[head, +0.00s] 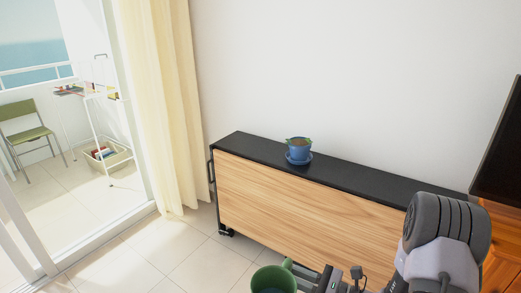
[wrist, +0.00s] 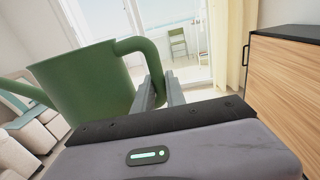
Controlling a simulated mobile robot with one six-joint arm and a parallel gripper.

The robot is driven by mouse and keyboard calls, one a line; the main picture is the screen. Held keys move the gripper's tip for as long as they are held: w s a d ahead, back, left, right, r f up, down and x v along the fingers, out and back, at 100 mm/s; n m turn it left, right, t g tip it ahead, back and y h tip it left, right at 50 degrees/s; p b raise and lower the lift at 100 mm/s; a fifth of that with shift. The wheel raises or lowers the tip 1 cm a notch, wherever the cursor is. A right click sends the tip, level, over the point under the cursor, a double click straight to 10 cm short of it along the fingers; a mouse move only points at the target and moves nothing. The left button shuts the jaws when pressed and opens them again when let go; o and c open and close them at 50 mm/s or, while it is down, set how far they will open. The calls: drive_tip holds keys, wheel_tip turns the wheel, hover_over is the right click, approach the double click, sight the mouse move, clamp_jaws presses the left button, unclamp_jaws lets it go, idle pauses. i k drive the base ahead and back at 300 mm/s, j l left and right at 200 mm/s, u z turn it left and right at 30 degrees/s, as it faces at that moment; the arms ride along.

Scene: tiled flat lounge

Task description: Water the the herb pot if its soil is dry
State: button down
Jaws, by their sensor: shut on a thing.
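A small blue herb pot (head: 299,152) stands upright on a blue saucer (head: 299,160) on the black top of the sideboard. A little green and some brown show at its top; the pot is too small to tell whether the soil is dry. My gripper (wrist: 160,90) is shut on the handle of a green watering can (wrist: 85,85), which has a spout at its left in the wrist view. The can (head: 273,280) also shows at the bottom edge of the head view, cut off, in front of the sideboard and apart from the herb pot. Its inside looks dark.
The sideboard (head: 290,195) has a wood front and a mostly bare black top. A dark screen (head: 502,150) stands at the right. A cream curtain (head: 168,90), a balcony with a trolley (head: 100,115) and a green chair (head: 27,135) are at the left. Floor tiles (head: 165,250) are clear.

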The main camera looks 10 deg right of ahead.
sight(300, 147)
drive_tip(key=i+j+z, duration=0.2)
drive_tip(key=i+z, duration=0.3)
drive_tip(key=i, duration=0.2)
drive_tip(key=i+j+z, duration=0.95)
drive_tip(key=i+j, duration=0.2)
drive_tip(key=i+j+z, duration=0.15)
drive_tip(key=i+j, duration=0.45)
drive_tip(key=j, duration=0.15)
